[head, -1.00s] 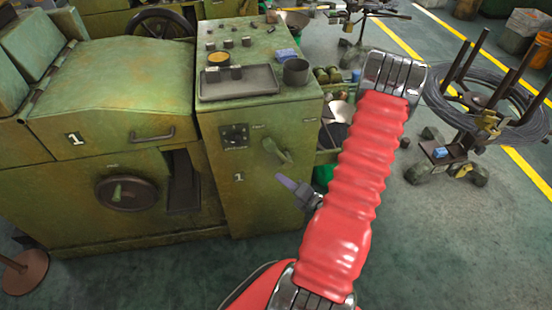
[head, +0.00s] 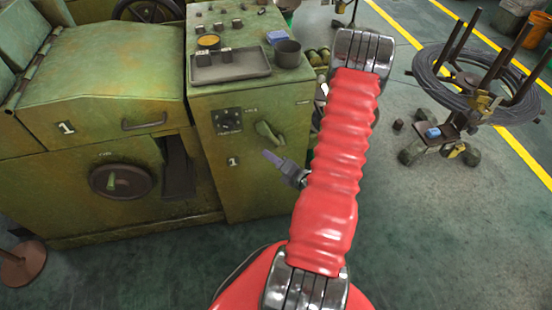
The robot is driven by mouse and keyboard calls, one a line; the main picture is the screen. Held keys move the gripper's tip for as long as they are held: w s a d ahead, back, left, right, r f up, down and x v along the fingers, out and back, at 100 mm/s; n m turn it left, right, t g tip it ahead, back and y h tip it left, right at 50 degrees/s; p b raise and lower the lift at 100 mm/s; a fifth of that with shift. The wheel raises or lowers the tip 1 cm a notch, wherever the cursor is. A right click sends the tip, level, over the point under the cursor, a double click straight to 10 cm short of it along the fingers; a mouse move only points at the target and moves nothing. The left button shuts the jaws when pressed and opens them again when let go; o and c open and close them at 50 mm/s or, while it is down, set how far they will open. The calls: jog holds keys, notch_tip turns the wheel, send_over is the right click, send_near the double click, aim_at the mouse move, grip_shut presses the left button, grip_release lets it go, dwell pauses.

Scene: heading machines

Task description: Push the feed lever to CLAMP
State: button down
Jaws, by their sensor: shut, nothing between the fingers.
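A green lever (head: 268,133), which looks like the feed lever, is on the front of the green control cabinet (head: 240,180). Its handle slants down to the right. Small labels sit on either side of it, too small to read. My gripper (head: 267,155) is shut and empty. Its narrow grey tip points left and appears just below the lever in the picture, with a visible gap between them. I cannot tell the depth of that gap. My red-sleeved arm hides the cabinet's right side and the floor there.
A tray (head: 230,70) and a dark cup (head: 288,53) stand on the cabinet top. A round dial (head: 122,181) is on the machine front at left. A wire coil stand (head: 475,100) is at right. The floor (head: 440,230) at lower right is clear.

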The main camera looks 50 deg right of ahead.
aim_at(271, 135)
jog(key=w+d, duration=0.4)
jog(key=shift+w+r, duration=0.2)
jog(key=shift+w, duration=0.1)
dwell(0.5)
